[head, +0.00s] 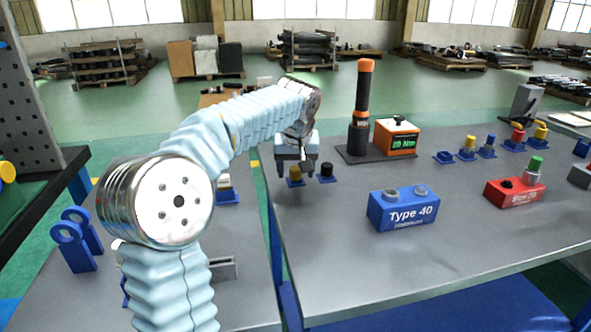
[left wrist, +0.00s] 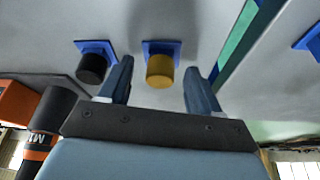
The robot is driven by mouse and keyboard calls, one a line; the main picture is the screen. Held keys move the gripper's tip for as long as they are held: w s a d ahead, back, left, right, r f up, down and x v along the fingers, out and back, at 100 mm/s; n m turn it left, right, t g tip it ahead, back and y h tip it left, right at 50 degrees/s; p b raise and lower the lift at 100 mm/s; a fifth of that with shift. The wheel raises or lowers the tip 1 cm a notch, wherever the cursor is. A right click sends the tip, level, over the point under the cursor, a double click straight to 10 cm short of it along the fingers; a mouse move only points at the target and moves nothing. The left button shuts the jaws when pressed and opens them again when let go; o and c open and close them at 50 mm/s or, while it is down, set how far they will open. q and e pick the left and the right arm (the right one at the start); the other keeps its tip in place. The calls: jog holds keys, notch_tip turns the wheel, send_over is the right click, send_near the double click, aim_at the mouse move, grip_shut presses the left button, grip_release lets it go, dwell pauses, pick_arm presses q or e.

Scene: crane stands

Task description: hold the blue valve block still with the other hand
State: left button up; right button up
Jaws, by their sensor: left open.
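The blue valve block (head: 402,211), marked "Type 40", stands on the right-hand grey table, with two grey round fittings on its top. My left gripper (head: 297,172) is at the far left part of that table, well apart from the block. It points down with its fingers apart over a yellow-topped plug (head: 295,177) on a small blue base. In the left wrist view, the yellow plug (left wrist: 160,71) shows between the open fingers (left wrist: 158,68), with gaps on both sides. The valve block is not visible in the left wrist view. My right gripper is in neither view.
A black plug (head: 327,173) stands just right of the yellow one. A torque tool (head: 361,110) with an orange display box (head: 396,138) stands behind. A red block (head: 515,192) is to the right. The table's front area is clear.

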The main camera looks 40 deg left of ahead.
aim_at(296, 170)
pick_arm(q)
jog(key=shift+w+a+f, duration=0.1)
jog(key=shift+f, duration=0.3)
jog(key=shift+c, duration=0.4)
jog(key=c, duration=1.1)
jog(key=shift+r, duration=2)
